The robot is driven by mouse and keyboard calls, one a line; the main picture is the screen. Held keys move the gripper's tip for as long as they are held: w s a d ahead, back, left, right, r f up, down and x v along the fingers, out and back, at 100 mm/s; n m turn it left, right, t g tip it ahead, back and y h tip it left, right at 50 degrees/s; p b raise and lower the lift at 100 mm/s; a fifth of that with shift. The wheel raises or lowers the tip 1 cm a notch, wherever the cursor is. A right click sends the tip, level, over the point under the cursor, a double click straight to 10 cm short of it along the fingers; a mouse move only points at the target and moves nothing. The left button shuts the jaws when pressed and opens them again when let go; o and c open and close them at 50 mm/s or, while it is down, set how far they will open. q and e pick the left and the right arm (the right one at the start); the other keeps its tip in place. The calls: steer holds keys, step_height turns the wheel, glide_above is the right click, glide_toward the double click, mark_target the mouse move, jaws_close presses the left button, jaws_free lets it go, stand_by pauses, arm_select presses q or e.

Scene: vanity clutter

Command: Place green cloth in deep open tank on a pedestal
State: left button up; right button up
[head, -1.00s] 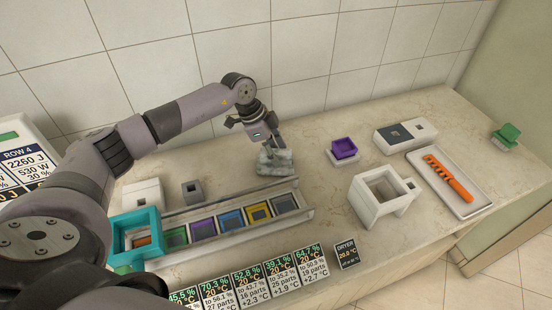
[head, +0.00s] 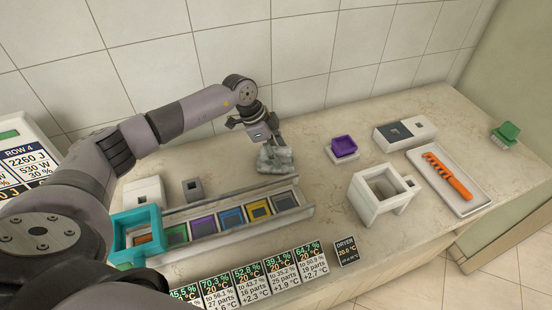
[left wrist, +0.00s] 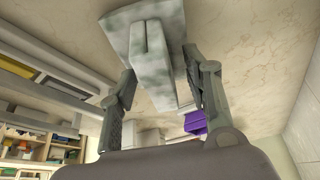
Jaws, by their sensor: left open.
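A green square piece (head: 177,235), which may be the green cloth, sits in a row of coloured squares in the long grey rack. My left gripper (head: 266,143) points down over a grey-green marbled block with an upright ridge (head: 275,159). In the left wrist view its open fingers (left wrist: 160,85) stand on both sides of the block's ridge (left wrist: 150,55). I cannot tell whether they touch it. My right gripper is not in view.
A teal frame (head: 122,234) stands at the rack's left end. A purple open bin (head: 344,145) sits on a white base. An orange tool (head: 448,178) lies in a white tray (head: 475,206). A green brush-like item (head: 508,131) is at far right. Display cards line the front.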

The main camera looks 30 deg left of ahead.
arm_select(q)
steer(key=shift+c, duration=0.2)
jaws_close()
stand_by(0.5)
